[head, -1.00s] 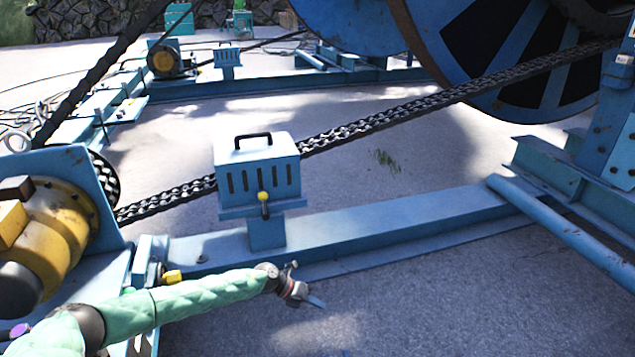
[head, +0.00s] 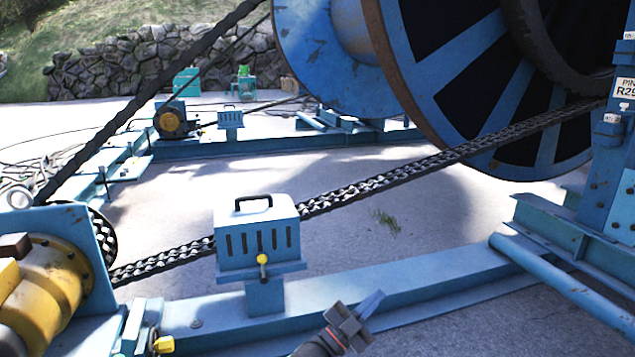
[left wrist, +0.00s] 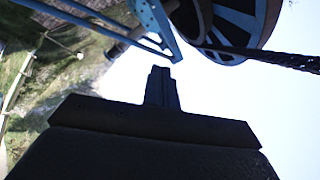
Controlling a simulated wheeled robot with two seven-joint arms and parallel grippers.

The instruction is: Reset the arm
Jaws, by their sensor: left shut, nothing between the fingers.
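My left gripper (head: 368,306) is at the bottom middle of the head view, in front of the blue base beam, shut and empty. In the left wrist view its dark fingers (left wrist: 161,88) are together with nothing between them. A light blue control box (head: 257,235) with a black top handle and a yellow-knobbed lever (head: 262,259) stands on the beam, up and left of the gripper. The gripper is apart from the lever in the picture. My right gripper is in neither view.
A blue cable reel (head: 450,80) stands at the back right. A chain (head: 400,175) runs from it down to the yellow motor (head: 50,295) at the left. A blue beam (head: 400,290) crosses the front. Open concrete (head: 330,235) lies behind the box.

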